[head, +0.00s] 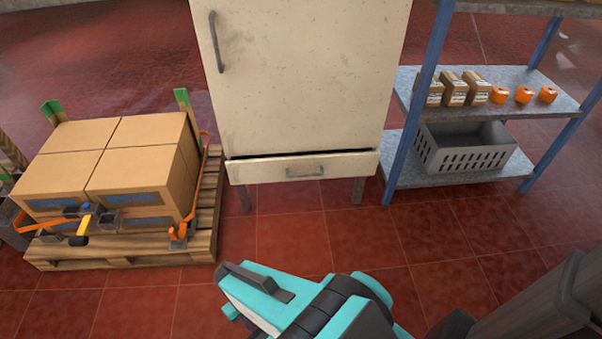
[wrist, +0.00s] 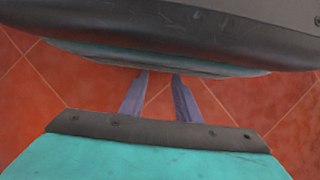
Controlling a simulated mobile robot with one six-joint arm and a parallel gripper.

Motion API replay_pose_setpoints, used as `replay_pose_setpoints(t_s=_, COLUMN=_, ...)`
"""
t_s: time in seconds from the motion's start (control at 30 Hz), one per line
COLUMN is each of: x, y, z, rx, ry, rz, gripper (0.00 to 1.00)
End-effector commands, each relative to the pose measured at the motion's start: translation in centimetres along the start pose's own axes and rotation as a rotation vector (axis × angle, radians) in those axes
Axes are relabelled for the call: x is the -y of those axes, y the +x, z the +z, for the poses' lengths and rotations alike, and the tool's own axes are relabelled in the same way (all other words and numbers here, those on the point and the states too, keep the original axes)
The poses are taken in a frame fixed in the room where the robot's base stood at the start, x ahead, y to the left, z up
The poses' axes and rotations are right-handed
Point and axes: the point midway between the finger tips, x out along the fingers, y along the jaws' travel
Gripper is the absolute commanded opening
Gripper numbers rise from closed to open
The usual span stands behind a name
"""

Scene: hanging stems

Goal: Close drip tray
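The drip tray (head: 305,167) is a cream drawer with a small bar handle at the bottom of a tall cream cabinet (head: 300,70). A dark gap shows above its front, which stands out a little from the cabinet. My gripper (wrist: 160,77) shows in the wrist view as two grey-purple fingers set apart, with only red floor between them. Its tips are partly hidden by a dark and teal part of my arm. In the head view my teal arm is at the lower middle, in front of and below the tray, not touching it.
A wooden pallet (head: 125,255) with cardboard boxes (head: 110,165) stands left of the cabinet. A blue-post metal shelf (head: 485,180) with a grey crate (head: 465,155), small boxes and orange items stands close on the right. Red tiled floor is clear before the cabinet.

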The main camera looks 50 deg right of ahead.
Motion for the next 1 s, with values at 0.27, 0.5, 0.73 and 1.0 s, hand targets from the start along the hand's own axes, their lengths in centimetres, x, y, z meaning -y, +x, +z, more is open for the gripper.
replay_pose_setpoints(t_s=0.27, x=0.0, y=0.0, z=0.0, rx=0.0, ry=0.0, rz=0.0, gripper=0.3)
replay_pose_setpoints(t_s=0.5, x=-0.2, y=0.0, z=-0.7, rx=0.0, ry=0.033, rz=-0.03, gripper=0.3)
replay_pose_setpoints(t_s=0.73, x=-0.8, y=-0.6, z=-3.1, rx=0.0, ry=0.158, rz=-0.149, gripper=0.3)
replay_pose_setpoints(t_s=1.0, x=-3.1, y=-2.4, z=-7.1, rx=-0.009, ry=0.352, rz=-0.356, gripper=0.3)
